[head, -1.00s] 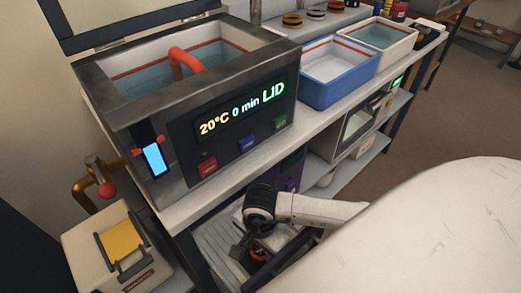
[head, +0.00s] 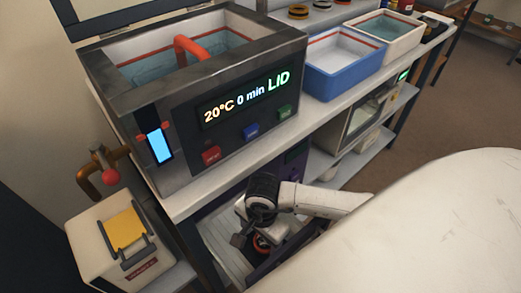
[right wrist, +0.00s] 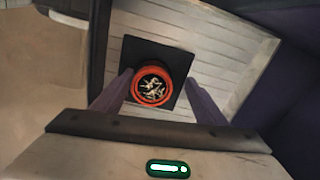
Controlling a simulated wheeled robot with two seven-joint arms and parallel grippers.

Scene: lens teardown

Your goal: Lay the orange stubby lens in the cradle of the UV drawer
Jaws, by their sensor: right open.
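The orange stubby lens (right wrist: 152,88) has an orange ring around a dark opening with pale, bright bits inside. It sits on the dark square cradle (right wrist: 178,60) in the open UV drawer (right wrist: 225,72), which has a pale slatted floor. My left gripper is out of view.
The drawer lies below a bench holding a grey tank (head: 190,80) with a lit display, a blue basin (head: 345,75) and a white basin (head: 390,38). A white box with a yellow pad (head: 122,230) stands at the left. Drawer walls stand close around my right gripper.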

